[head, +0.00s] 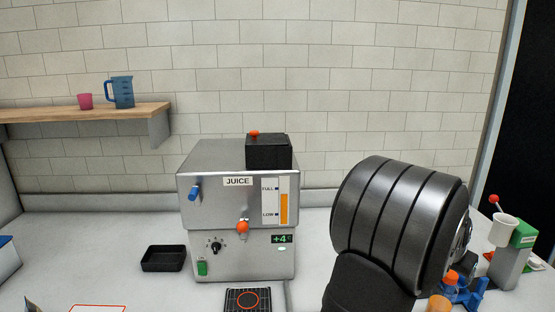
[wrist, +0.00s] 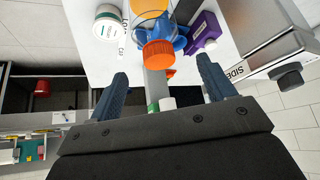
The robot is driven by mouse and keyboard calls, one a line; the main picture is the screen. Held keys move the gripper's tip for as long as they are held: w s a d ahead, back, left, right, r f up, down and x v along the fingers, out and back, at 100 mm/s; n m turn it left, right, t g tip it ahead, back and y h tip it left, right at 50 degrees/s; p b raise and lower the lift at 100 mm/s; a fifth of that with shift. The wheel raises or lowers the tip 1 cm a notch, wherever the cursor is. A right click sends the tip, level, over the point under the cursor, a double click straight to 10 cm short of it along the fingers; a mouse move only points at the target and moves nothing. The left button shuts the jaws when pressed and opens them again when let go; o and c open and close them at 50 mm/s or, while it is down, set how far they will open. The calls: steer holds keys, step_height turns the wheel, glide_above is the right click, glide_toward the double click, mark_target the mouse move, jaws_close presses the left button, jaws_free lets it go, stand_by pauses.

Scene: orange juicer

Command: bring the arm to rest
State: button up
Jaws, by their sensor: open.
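My gripper (wrist: 162,66) is open in the wrist view, with its two dark blue fingers spread wide and nothing clasped between them. An orange cap (wrist: 158,53) on a clear container shows beyond the fingertips, with a blue part (wrist: 181,38) beside it. In the head view my dark arm fills the lower right, and the gripper cannot be made out there. The steel juice machine (head: 238,210) stands left of the arm, with a visible gap. The arm hides part of the counter (head: 60,240) at the right.
A black tray (head: 163,259) lies left of the machine, and a drip grate (head: 247,300) is in front. A grey and green device (head: 513,258) with a white cup stands at far right. A purple container (wrist: 205,32) and white tub (wrist: 108,23) show in the wrist view.

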steer(key=x, duration=0.7)
steer(key=shift+f, duration=0.1)
step_height(320, 180, up, 4)
steer(key=shift+s+r, duration=0.1)
steer(key=shift+r, duration=0.1)
steer(key=s+d+r, duration=0.2)
steer(key=s+r, duration=0.5)
steer(key=s, duration=0.4)
steer(key=n, duration=0.1)
glide_toward(452, 272)
steer(key=w+a+f, duration=0.1)
steer(key=w+a, duration=0.1)
steer(key=a, duration=0.4)
steer(key=w+a+f, duration=0.1)
steer(key=w+a, duration=0.2)
steer(key=a, duration=0.5)
steer(key=w+a+f+t, duration=0.1)
steer(key=w+a, duration=0.2)
steer(key=a, duration=0.5)
steer(key=shift+a+n+y, duration=0.3)
steer(key=shift+a+n, duration=0.05)
steer(key=shift+n, duration=0.05)
